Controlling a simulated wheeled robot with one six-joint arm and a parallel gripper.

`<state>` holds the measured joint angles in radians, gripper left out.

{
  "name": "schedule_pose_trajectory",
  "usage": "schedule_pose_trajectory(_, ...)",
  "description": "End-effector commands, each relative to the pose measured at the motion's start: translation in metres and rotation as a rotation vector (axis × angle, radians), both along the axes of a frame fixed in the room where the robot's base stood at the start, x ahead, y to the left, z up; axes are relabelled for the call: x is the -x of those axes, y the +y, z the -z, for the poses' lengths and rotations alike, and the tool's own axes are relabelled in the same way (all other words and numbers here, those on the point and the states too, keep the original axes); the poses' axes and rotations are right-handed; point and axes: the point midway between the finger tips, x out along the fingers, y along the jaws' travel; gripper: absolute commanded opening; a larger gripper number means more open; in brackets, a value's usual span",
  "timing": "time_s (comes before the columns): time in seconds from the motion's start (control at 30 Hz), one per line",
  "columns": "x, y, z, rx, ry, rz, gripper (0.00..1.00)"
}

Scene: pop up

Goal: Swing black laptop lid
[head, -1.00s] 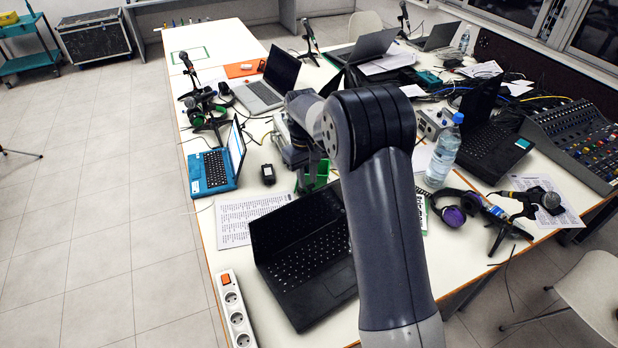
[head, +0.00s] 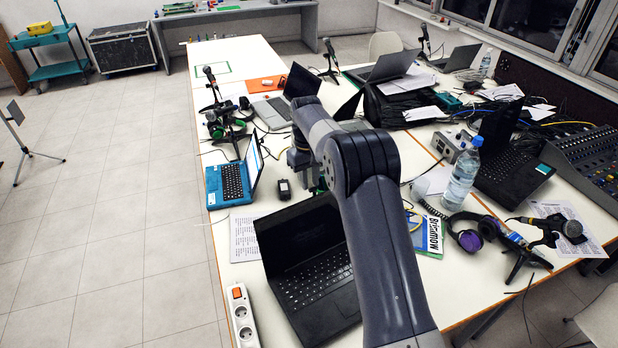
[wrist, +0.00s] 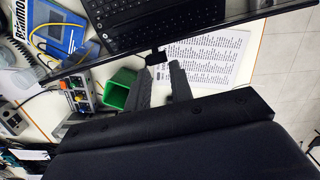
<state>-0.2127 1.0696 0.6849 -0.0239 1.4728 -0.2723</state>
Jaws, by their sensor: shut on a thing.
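The black laptop stands open at the front of the table. In the head view its lid (head: 299,232) rises behind its keyboard base (head: 313,284), partly covered by my arm. The wrist view shows the keyboard (wrist: 145,20) and the lid (wrist: 85,70) nearly edge-on, as a thin dark strip. My gripper (wrist: 159,68) has its fingertips at the lid's edge, around a small dark piece there. It is shut on the lid, though a gap shows between the fingers. In the head view my arm hides the fingers.
A power strip (head: 242,317) lies left of the laptop, and a blue laptop (head: 231,182) stands behind left. A green box (wrist: 119,89) is close beside my fingers. A water bottle (head: 462,178) and purple headphones (head: 469,240) are to the right.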

Motion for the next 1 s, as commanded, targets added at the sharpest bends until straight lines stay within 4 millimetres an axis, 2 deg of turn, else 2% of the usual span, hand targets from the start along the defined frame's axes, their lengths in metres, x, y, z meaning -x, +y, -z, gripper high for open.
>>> schedule_pose_trajectory(0.47, -0.008, 0.004, -0.002, -0.002, -0.007, 0.000, 0.07)
schedule_pose_trajectory(0.73, -0.026, 0.014, 0.004, -0.003, -0.009, -0.001, 0.07)
schedule_pose_trajectory(0.77, -0.028, 0.015, 0.004, -0.002, -0.009, -0.001, 0.00)
schedule_pose_trajectory(1.0, -0.032, 0.018, 0.006, -0.001, -0.004, -0.001, 0.00)
